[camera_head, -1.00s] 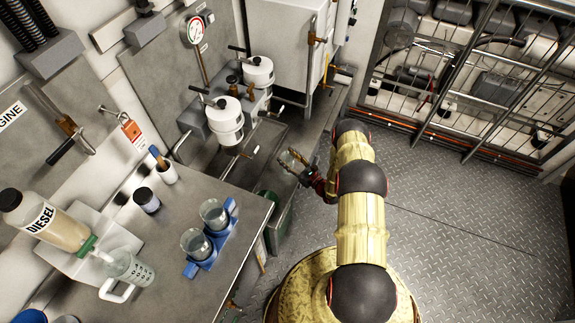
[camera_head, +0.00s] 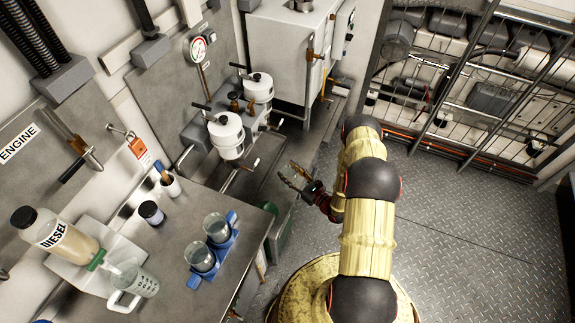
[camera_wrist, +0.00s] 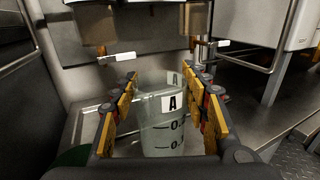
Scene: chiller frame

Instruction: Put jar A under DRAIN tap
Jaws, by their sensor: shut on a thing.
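Jar A (camera_wrist: 161,128) is a clear cup with a black-on-white "A" label and level marks. It stands upright between the yellow-padded fingers of my gripper (camera_wrist: 163,77), which is shut on it. In the head view my gripper (camera_head: 293,177) is low in front of the filter housings; the clear jar cannot be made out there. Two white filter canisters (camera_head: 227,137) hang on the wall unit, with small white-handled taps (camera_head: 252,164) below. In the wrist view, white tap handles (camera_wrist: 117,57) show beyond the jar. No DRAIN label is readable.
The steel bench (camera_head: 190,204) at left holds a blue rack (camera_head: 233,243) with two clear jars, a dark-lidded pot (camera_head: 151,213), a DIESEL bottle (camera_head: 64,239) and a mug (camera_head: 140,283). A green container (camera_head: 279,231) stands beside the bench. Open metal floor lies at right.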

